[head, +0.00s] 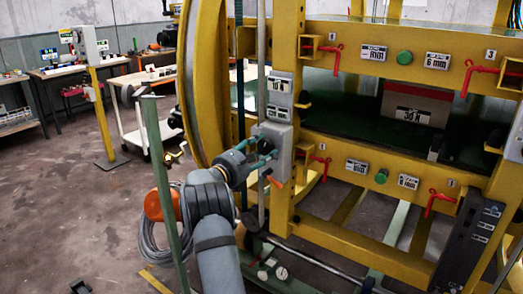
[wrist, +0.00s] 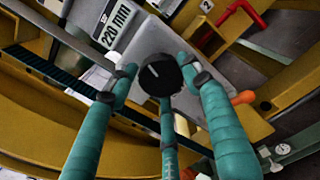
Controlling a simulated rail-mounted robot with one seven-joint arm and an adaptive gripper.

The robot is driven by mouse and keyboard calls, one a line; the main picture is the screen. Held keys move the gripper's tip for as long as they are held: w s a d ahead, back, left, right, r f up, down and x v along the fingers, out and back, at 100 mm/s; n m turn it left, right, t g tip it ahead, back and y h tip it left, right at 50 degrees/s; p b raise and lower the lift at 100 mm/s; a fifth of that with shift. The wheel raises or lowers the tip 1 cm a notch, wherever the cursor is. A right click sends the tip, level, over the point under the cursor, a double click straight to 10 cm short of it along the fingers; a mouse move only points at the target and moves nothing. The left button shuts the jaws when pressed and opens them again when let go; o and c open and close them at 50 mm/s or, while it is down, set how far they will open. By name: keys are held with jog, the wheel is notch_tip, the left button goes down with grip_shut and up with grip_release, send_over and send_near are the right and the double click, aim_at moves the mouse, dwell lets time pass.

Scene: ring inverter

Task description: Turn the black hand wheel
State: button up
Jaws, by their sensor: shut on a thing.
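The black hand wheel (wrist: 160,75) is a small round knob with a pale line on its face, in the middle of the wrist view. It sits on a grey box (wrist: 150,48) fixed to the yellow machine frame. My gripper (wrist: 163,84) has three teal fingers around the wheel: one left, one right and one below. It is shut on the wheel, though contact at the side fingers is hard to make out. In the head view my gripper (head: 264,154) is at the front of the grey box (head: 281,139), and the wheel is mostly hidden behind the fingers.
An orange handle (wrist: 243,97) sticks out right of the box. Labels are above it, one reading 220 mm (wrist: 117,24). Red levers (head: 337,58) and green knobs (head: 404,57) line the yellow beams. A green post (head: 160,170) stands left of my arm.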

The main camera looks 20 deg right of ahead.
jog(key=shift+d+m+b, duration=0.1)
jog(key=shift+m+b, duration=0.3)
jog(key=shift+b, duration=0.4)
jog(key=m+b, duration=0.2)
jog(key=b, duration=0.3)
jog(key=shift+f+m, duration=0.2)
jog(key=shift+m, duration=0.2)
jog(key=m+b, duration=0.2)
jog(key=b, duration=0.1)
jog(key=shift+s+m+b, duration=0.1)
jog(key=shift+m+b, duration=0.3)
jog(key=m+b, duration=0.4)
jog(key=b, duration=0.1)
jog(key=shift+d+m, duration=0.1)
jog(key=shift+m, duration=0.2)
jog(key=m+b, duration=0.3)
jog(key=m, duration=0.1)
jog(key=shift+s+r, duration=0.1)
jog(key=shift+d+m, duration=0.1)
jog(key=shift+m, duration=0.2)
jog(key=o, duration=1.2)
jog(key=shift+c, duration=0.2)
jog(key=shift+a, duration=0.2)
